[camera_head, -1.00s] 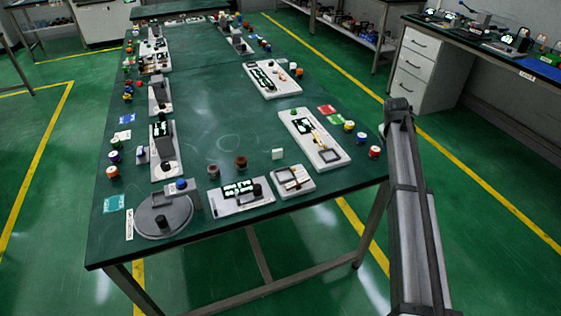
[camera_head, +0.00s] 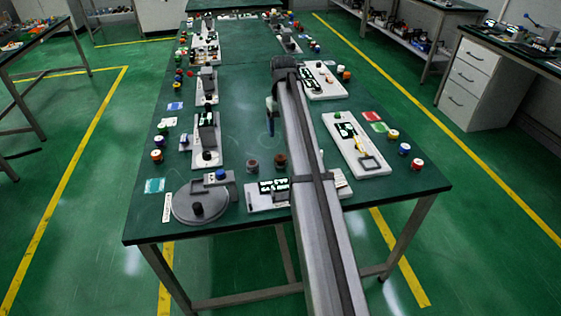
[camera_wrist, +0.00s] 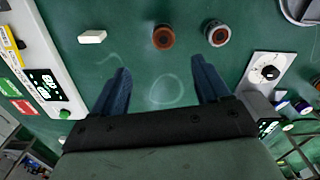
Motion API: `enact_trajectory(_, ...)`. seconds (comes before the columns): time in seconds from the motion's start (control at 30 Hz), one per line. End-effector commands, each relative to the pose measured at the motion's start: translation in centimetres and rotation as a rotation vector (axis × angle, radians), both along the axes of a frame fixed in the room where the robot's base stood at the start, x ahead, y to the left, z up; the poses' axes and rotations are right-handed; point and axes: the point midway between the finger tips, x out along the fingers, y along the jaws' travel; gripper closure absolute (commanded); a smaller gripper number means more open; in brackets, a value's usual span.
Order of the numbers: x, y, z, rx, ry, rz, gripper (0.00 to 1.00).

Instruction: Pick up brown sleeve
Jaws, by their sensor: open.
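The brown sleeve (camera_head: 280,160) is a short, reddish-brown ring standing on the green table, just left of my arm in the head view. In the wrist view the brown sleeve (camera_wrist: 163,37) shows near the top, with a dark opening, beyond the gap between the fingertips. My gripper (camera_wrist: 160,68) is open and empty, its two blue fingers spread above bare table. In the head view my gripper (camera_head: 271,116) hangs over the middle of the table, farther back than the sleeve and apart from it; my arm hides part of it.
A greyish sleeve (camera_wrist: 217,33) stands beside the brown one, also in the head view (camera_head: 252,165). A small white block (camera_wrist: 92,37) lies on its other side. Devices line the table edges, including a round grey plate (camera_head: 183,212) and a white panel (camera_head: 344,128).

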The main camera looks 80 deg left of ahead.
Motion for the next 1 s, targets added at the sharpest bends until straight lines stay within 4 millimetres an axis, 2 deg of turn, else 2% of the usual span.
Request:
enact_trajectory(0.1,-0.6,-0.1,-0.3,-0.015,-0.001,-0.005,0.24)
enact_trajectory(0.27,-0.6,-0.1,-1.7,-0.016,-0.001,-0.006,0.24)
enact_trajectory(0.63,-0.6,-0.1,-7.7,-0.015,-0.001,-0.005,0.24)
enact_trajectory(1.0,-0.6,0.0,-10.1,-0.014,-0.001,-0.005,0.24)
